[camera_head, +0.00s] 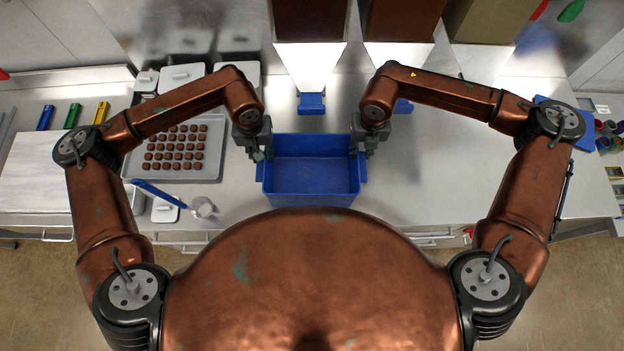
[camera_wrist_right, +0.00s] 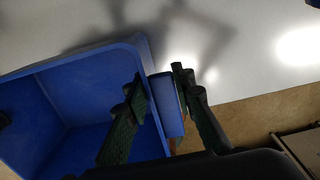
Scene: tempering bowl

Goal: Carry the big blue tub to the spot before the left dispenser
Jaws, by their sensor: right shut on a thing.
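The big blue tub (camera_head: 312,178) is empty and upright at the counter's front, in line with the leftmost dispenser (camera_head: 309,65) and its blue spout (camera_head: 311,103). I cannot tell whether the tub touches the counter. My right gripper (camera_head: 360,148) is at the tub's right end. In the right wrist view its two fingers (camera_wrist_right: 160,115) lie either side of the tub's blue end handle (camera_wrist_right: 168,104), shut on it. My left gripper (camera_head: 261,150) is at the tub's left end; its fingertips are too small to tell whether they are closed on the handle.
A tray of brown chocolates (camera_head: 175,150) stands left of the tub, with a blue-handled ladle (camera_head: 200,207) in front. A second dispenser (camera_head: 398,60) stands right of the first. Counter right of the tub is clear. A blue board (camera_head: 565,120) lies far right.

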